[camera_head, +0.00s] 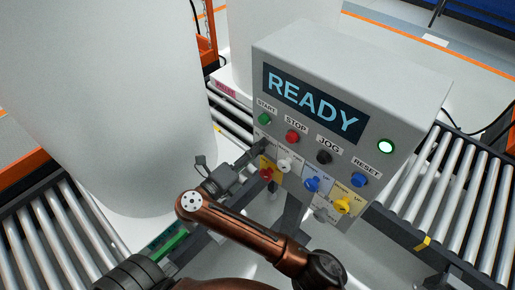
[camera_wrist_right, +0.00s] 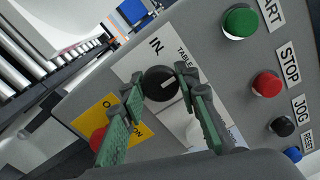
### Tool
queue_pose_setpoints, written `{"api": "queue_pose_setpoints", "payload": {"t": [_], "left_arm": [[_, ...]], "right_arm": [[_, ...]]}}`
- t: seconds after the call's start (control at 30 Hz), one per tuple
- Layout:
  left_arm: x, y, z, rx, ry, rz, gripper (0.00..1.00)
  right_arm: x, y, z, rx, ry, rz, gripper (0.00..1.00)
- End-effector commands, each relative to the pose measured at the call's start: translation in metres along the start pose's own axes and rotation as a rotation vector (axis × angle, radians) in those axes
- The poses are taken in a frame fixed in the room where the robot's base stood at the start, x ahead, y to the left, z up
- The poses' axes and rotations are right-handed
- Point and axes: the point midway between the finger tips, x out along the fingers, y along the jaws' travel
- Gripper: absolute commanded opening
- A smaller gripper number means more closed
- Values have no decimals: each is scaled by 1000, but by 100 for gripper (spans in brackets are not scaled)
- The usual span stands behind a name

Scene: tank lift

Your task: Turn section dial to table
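The section dial (camera_wrist_right: 161,83) is a round black knob with a white mark, on a white plate lettered IN and TABLE. In the right wrist view its mark points to the right, and the TABLE lettering is at its upper right. My right gripper (camera_wrist_right: 160,88) has one green-padded finger on each side of the dial, and both tips appear to touch it. In the head view this gripper (camera_head: 240,168) is at the lower left of the control box (camera_head: 395,95), and it hides the dial. My left gripper is not in view.
A red knob (camera_head: 266,175) on a yellow plate is close to the right gripper. White, blue and yellow knobs (camera_head: 342,206) follow to its right. Above are the START (camera_head: 264,118), STOP, JOG and RESET buttons. A large white tank (camera_head: 110,90) stands left; roller conveyors (camera_head: 450,190) flank the box.

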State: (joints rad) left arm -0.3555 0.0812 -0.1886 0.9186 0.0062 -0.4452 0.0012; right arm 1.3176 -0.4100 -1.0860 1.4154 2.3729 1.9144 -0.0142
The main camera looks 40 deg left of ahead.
Motion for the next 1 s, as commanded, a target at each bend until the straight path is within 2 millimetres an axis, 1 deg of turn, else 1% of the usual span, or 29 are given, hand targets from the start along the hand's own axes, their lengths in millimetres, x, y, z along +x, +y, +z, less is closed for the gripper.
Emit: {"api": "queue_pose_setpoints", "payload": {"t": [0.03,0.2,0.27,0.53,0.77,0.87,1.0], "left_arm": [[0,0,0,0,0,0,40],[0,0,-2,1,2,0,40],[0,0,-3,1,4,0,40],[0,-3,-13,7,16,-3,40],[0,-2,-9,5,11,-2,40],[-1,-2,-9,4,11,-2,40],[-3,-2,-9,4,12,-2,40]], "right_arm": [[0,2,-2,-2,4,4,32],[0,1,-1,-2,2,2,44],[0,1,-1,-2,2,2,47],[0,0,0,-1,0,1,47],[0,0,0,-17,0,0,47],[0,0,0,-70,0,0,47],[0,0,0,-208,0,0,47]]}}
